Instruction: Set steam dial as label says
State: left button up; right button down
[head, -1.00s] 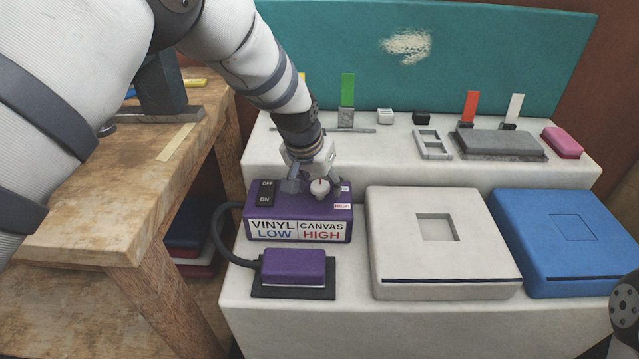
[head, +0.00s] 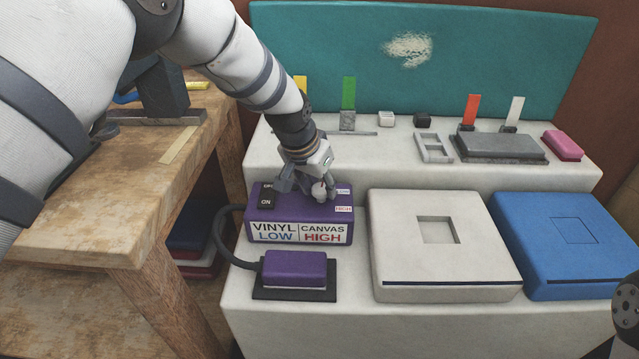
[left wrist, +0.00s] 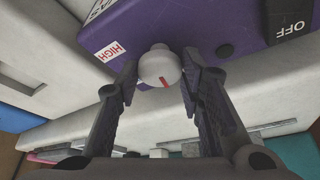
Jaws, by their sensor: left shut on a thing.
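The purple steam box (head: 279,212) stands on the pale bench. My left gripper (head: 315,190) reaches down from above and is shut on the dial. In the left wrist view, the dial (left wrist: 158,66) sits between both fingers, its red mark pointing down the picture, away from the HIGH tag (left wrist: 111,50). My right gripper is out of view.
A black OFF/ON switch (head: 267,196) is left of the dial. A purple pad (head: 295,269) on a dark plate lies in front, joined by a hose. A white box (head: 390,240) and a blue box (head: 560,250) stand to the right.

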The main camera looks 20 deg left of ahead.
pick_arm(q)
jog(key=shift+f+m+h, duration=0.1)
jog(key=shift+m+h, duration=0.2)
jog(key=shift+m, duration=0.6)
jog(key=m, duration=0.1)
jog(key=m+g+h, duration=0.1)
jog(key=shift+a+f+m+b, duration=0.15)
jog(key=shift+m+b, duration=0.15)
jog(key=shift+b, duration=0.1)
jog(key=m+g+b, duration=0.1)
jog(key=m+b, duration=0.1)
jog(key=m, duration=0.2)
jog(key=shift+w+h, duration=0.1)
jog(key=shift+h, duration=0.3)
jog(key=shift+a+m+g+b, duration=0.1)
jog(key=shift+m+g+b, duration=0.25)
jog(key=shift+m, duration=0.45)
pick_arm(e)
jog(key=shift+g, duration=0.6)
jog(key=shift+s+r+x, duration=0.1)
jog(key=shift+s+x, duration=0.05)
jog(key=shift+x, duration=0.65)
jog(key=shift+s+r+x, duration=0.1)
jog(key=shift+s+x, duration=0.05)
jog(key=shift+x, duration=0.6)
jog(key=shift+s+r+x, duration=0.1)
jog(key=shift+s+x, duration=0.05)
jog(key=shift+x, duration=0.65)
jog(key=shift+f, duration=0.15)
